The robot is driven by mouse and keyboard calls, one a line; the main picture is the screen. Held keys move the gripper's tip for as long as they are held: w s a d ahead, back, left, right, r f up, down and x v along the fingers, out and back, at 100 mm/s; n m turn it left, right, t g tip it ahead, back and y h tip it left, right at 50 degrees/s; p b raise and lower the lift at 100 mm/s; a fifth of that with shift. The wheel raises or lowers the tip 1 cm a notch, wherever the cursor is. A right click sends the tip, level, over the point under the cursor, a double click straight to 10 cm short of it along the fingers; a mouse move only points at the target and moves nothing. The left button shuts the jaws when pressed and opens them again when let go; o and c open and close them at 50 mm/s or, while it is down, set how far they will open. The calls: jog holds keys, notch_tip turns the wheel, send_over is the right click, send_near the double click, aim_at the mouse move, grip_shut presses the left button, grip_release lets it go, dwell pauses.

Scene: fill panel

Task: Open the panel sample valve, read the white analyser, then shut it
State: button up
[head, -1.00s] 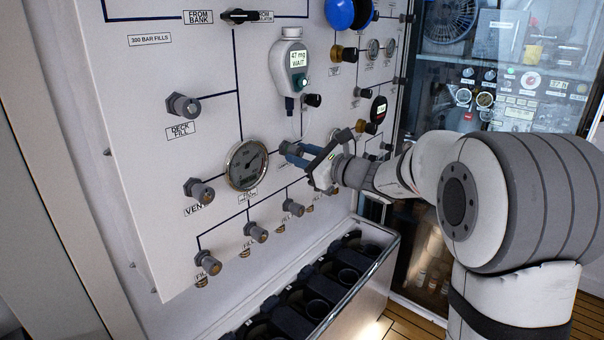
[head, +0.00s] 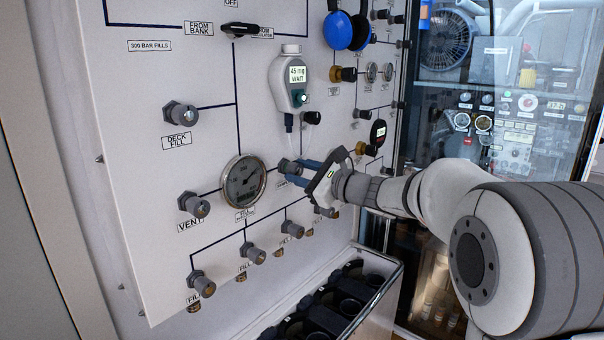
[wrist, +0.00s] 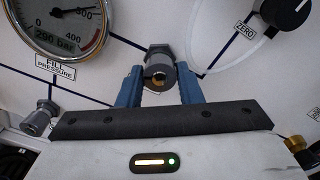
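The white analyser (head: 290,80) hangs on the panel, and its screen reads 45 mg WAIT. A thin tube runs down from it. My gripper (head: 298,167) is below it, pointing at the panel. In the wrist view the two blue fingers of my gripper (wrist: 158,82) stand apart, one on each side of a grey valve knob (wrist: 158,62) with a brass centre. The knob (head: 288,166) shows just past the fingertips in the head view. Whether the fingers touch it is unclear. Its label is mostly hidden, so I cannot confirm it is the sample valve.
A black knob labelled ZERO (wrist: 285,14) is up right. Several grey fill knobs sit lower on the panel, above a bin of cylinders (head: 377,285). Blue ear defenders (head: 338,30) hang above.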

jog(key=o, duration=0.4)
jog(key=b+v, duration=0.1)
jog(key=v, duration=0.6)
jog(key=shift+s+d, duration=0.25)
jog(key=shift+d, duration=0.1)
dwell(1.5)
